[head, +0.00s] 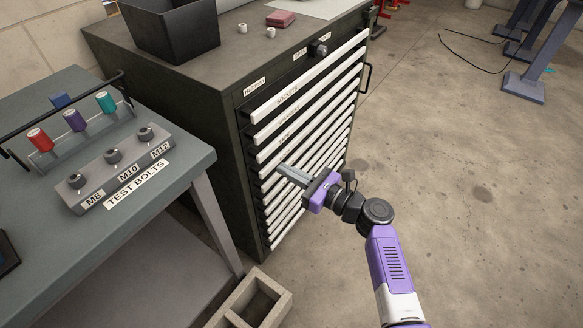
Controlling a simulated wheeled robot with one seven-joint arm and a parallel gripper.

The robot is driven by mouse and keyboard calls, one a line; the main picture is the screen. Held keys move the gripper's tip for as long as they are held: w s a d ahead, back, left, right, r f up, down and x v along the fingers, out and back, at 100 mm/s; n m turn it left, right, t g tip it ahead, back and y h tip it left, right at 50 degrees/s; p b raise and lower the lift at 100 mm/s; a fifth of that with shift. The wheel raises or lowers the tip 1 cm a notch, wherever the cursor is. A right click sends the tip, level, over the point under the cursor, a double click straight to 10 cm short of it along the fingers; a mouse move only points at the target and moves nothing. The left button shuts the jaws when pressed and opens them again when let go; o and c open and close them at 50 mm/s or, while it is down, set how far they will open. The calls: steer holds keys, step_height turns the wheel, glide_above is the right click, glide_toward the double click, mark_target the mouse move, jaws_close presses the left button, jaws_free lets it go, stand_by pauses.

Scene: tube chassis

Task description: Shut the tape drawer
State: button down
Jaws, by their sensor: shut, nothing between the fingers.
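A dark green tool cabinet (190,100) stands in the middle of the head view, with a stack of drawers with pale front rails. The upper rails carry labels; the top one reads SOCKETS (288,91). The third label down (286,134) is small and appears to read TAPE. That drawer's front looks about in line with its neighbours; I cannot tell if a small gap remains. My gripper (283,171) is shut and empty, its fingertips at the drawer fronts below that label. I cannot tell if they touch, and they hide part of the rails there.
A bench (190,152) with a TEST BOLTS block (115,168) and coloured cylinders stands left. A black bin (170,28) and a red block (281,18) sit on the cabinet. A concrete block (248,298) lies on the floor below.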

steer(key=p+v, duration=0.1)
steer(key=v, duration=0.8)
steer(key=shift+d, duration=0.2)
steer(key=shift+f, duration=0.1)
